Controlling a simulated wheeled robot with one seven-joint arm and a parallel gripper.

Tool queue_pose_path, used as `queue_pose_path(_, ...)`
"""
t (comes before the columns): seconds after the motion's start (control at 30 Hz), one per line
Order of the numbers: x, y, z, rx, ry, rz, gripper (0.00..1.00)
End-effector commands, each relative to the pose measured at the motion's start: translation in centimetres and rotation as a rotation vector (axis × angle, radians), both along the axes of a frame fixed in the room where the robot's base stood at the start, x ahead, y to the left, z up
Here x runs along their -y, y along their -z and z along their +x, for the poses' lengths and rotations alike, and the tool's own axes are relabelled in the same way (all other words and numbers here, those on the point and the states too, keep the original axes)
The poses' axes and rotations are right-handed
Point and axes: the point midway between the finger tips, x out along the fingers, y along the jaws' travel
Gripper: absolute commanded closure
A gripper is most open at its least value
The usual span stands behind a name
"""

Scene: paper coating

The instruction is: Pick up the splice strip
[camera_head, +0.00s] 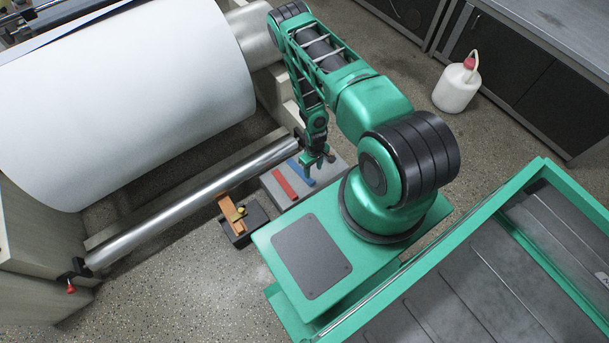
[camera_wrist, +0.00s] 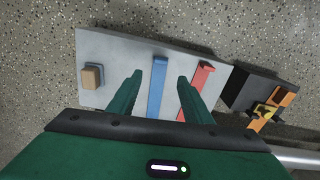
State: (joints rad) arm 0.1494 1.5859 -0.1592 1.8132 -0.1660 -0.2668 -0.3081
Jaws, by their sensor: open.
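A blue strip (camera_head: 302,172) and a red strip (camera_head: 285,182) lie side by side on a grey plate (camera_head: 308,194) beside my base. I cannot tell which one is the splice strip. In the wrist view the blue strip (camera_wrist: 158,87) runs between my fingers, seen from above. The red strip (camera_wrist: 196,91) lies just right of them, partly hidden by the right finger. My gripper (camera_wrist: 160,75) is open and empty, pointing down over the plate. In the head view my gripper (camera_head: 318,161) is near the blue strip's end; its height is hard to judge.
A tan block (camera_wrist: 92,77) sits at the plate's left end in the wrist view. A black box (camera_head: 240,231) with an orange and yellow tool stands left of the plate. A long metal roller (camera_head: 190,204) and a large white paper roll (camera_head: 120,95) are close behind.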

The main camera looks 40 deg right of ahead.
Motion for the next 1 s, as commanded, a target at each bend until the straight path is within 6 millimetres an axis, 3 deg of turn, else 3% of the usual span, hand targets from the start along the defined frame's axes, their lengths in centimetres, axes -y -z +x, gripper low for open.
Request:
queue_pose_path(0.3,-0.1,4.3,-0.2,0.0,-0.002,0.001,0.55)
queue_pose_path(0.57,0.0,6.0,-0.2,0.001,-0.001,0.001,0.55)
queue_pose_path(1.0,0.0,10.7,-0.5,0.0,-0.001,0.001,0.55)
